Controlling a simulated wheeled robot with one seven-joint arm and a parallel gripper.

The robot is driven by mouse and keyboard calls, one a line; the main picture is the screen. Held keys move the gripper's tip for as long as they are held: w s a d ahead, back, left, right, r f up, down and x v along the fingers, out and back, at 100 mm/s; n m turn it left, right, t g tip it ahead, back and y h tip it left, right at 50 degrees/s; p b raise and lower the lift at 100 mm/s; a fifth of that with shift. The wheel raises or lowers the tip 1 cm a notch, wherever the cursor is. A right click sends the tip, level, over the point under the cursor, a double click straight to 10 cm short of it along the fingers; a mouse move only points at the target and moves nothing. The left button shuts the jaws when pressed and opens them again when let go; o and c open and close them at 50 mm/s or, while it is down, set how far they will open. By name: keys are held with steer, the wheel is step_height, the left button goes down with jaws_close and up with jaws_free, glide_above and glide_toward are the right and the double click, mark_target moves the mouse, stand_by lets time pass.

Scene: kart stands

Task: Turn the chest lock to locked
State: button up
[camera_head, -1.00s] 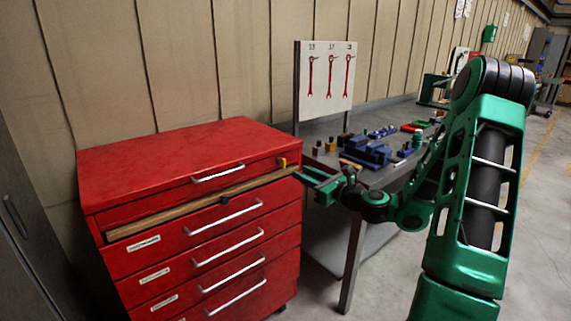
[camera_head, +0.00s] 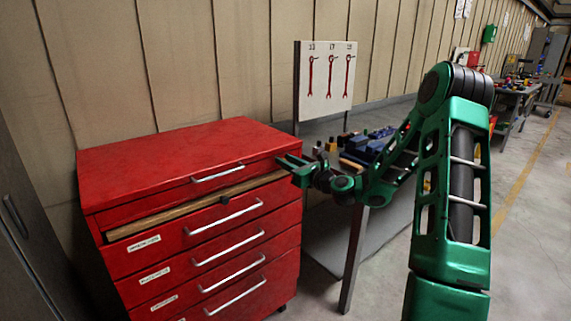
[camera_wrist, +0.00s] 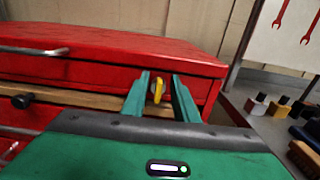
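The red tool chest (camera_head: 190,150) stands at the left in the head view, with several silver-handled drawers. In the wrist view its lock, a small yellow knob (camera_wrist: 157,90), sits on the front near the chest's right end. My gripper (camera_head: 283,163) is at that right end. In the wrist view my gripper's two green fingers (camera_wrist: 161,92) are apart, one on each side of the yellow knob. I cannot tell whether either finger touches it. In the head view the gripper hides the lock.
A workbench (camera_head: 357,190) with blue and other small items stands right of the chest. A white tool board (camera_head: 326,82) with red wrenches rises behind it. A wooden strip (camera_head: 165,217) and a black knob (camera_head: 224,200) are on the chest front. Open floor lies at the right.

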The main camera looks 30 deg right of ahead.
jaws_close()
stand_by(0.4)
steer(key=n, duration=0.6)
steer(key=a+f+n, duration=0.1)
steer(key=n, duration=0.5)
steer(key=a+f+n, duration=0.1)
steer(key=n, duration=0.4)
steer(key=shift+s+n, duration=0.2)
steer(key=shift+n, duration=0.2)
steer(key=shift+f, duration=0.1)
stand_by(0.3)
